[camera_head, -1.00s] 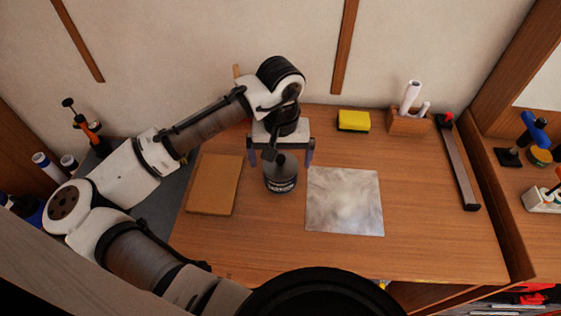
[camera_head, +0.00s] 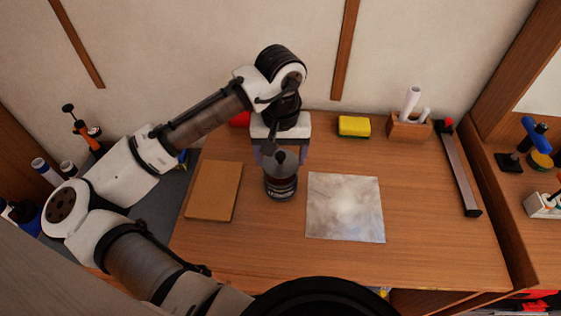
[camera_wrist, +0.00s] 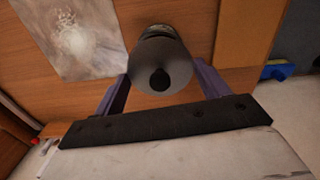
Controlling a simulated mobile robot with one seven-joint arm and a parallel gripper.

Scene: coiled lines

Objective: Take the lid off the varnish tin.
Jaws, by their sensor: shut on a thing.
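The dark varnish tin (camera_head: 281,193) stands upright on the wooden bench, left of the pale sheet. Its grey lid (camera_head: 282,162) with a black knob (camera_wrist: 160,79) is above it, and a reddish-brown band shows between lid and label. The lid appears raised straight over the tin, though the exact gap is hard to judge. My gripper (camera_head: 282,155) points down with its fingers on both sides of the lid, shut on it. In the wrist view the lid (camera_wrist: 160,58) fills the space between the fingers and hides most of the tin (camera_wrist: 157,31).
A brown board (camera_head: 213,190) lies close left of the tin, and the pale mottled sheet (camera_head: 345,207) lies right. A yellow sponge (camera_head: 354,126), a wooden holder with white rolls (camera_head: 408,128) and a long dark bar (camera_head: 461,175) are farther right. The bench front is clear.

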